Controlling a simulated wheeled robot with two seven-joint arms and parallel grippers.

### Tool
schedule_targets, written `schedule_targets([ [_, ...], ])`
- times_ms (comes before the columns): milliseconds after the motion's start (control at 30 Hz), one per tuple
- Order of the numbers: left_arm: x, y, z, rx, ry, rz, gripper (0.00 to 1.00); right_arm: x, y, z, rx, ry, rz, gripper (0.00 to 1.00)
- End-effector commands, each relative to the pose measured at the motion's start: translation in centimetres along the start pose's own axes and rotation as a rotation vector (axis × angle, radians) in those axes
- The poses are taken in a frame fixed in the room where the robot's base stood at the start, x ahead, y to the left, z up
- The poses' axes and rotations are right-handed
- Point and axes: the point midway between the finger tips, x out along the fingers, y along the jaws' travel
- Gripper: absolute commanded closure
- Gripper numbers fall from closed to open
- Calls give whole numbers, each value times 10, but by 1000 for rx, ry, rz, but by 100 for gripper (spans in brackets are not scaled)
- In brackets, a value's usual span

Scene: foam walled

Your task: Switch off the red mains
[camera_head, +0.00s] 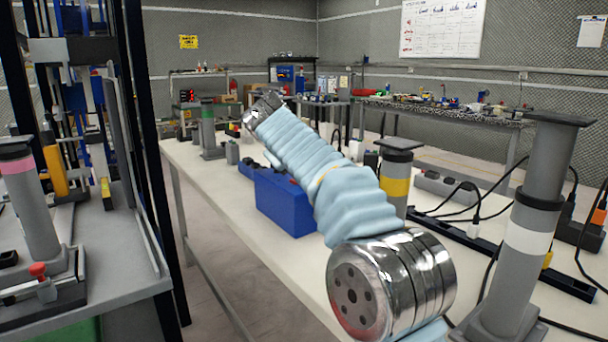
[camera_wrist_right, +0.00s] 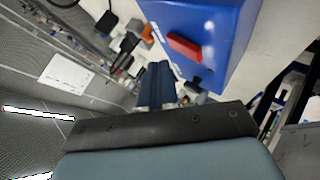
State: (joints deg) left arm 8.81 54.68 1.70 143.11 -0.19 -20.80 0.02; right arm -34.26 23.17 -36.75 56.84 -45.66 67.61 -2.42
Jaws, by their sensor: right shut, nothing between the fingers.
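A blue box (camera_head: 285,203) stands on the white table, partly behind my arm in the head view. In the right wrist view the blue box (camera_wrist_right: 222,22) fills the upper middle and carries a red rocker-like switch (camera_wrist_right: 184,46) on its face. Only a speck of red shows at the box top in the head view. My right gripper (camera_wrist_right: 156,68) is shut and empty, its fingertips beside the box and left of the red switch in the wrist view, apart from the switch. The head view does not show this gripper. My left gripper is in neither view.
The white table (camera_head: 222,180) also holds grey posts with green, yellow (camera_head: 395,186) and white bands, power strips (camera_head: 505,255) and loose black cables at right. A grey bench (camera_head: 110,245) with a clamp-like device stands at left, across a gap of floor.

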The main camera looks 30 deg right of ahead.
Motion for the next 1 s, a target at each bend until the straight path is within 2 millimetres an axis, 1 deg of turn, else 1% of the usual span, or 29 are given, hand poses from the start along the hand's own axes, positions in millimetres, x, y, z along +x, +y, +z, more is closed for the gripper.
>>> schedule_targets([
  [333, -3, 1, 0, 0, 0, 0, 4, -2, 2, -2, 0, 0, 0, 100],
  [600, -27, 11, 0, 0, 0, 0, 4, -21, 16, -16, 0, 1, 0, 100],
  [667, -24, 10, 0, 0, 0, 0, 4, -23, 17, -17, 2, 0, 2, 100],
  [867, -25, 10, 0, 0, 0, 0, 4, -34, 25, -25, 2, 1, 2, 100],
  [1000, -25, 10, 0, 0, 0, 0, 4, -36, 26, -26, 0, 0, 0, 100],
])
